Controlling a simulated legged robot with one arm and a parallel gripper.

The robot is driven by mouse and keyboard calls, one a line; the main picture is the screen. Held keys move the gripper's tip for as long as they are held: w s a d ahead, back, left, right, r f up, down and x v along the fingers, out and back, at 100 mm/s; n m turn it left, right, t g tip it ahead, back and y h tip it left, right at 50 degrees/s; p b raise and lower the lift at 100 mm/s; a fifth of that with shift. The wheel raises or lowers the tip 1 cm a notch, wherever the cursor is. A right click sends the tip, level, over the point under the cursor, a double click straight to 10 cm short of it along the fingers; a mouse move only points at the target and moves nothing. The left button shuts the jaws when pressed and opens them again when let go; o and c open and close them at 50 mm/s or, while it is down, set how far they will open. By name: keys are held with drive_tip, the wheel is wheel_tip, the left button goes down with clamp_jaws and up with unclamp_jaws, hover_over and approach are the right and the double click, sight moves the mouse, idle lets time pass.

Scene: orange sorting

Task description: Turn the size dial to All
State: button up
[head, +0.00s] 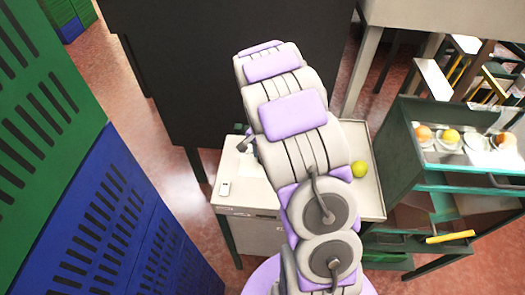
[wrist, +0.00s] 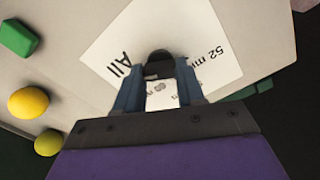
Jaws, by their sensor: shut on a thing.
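The size dial shows in the wrist view as a dark round knob (wrist: 159,62), on a white label sheet (wrist: 105,40) printed "All" at the left and "52 m…" at the right. My gripper (wrist: 159,80) has its two blue fingers on either side of the dial and is shut on it. A small white piece (wrist: 162,95) with a grey mark shows between the fingers. The fingers hide part of the dial, and I cannot tell where it points. In the head view my arm covers most of the bench top (head: 240,165) and the dial is not clear.
A green block (wrist: 18,37), a yellow fruit (wrist: 28,102) and a yellow-green fruit (wrist: 48,142) lie left of the sheet. The yellow-green fruit also shows in the head view (head: 359,169). Green and blue crates (head: 90,225) stand left; a green rack with fruit (head: 425,150) stands right.

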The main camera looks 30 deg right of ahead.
drive_tip(key=shift+m, duration=0.3)
drive_tip(key=o, duration=1)
drive_tip(key=shift+o, duration=0.2)
drive_tip(key=shift+r, duration=0.1)
wheel_tip(320, 180, up, 17)
drive_tip(key=p, duration=0.1)
drive_tip(key=shift+w, duration=0.1)
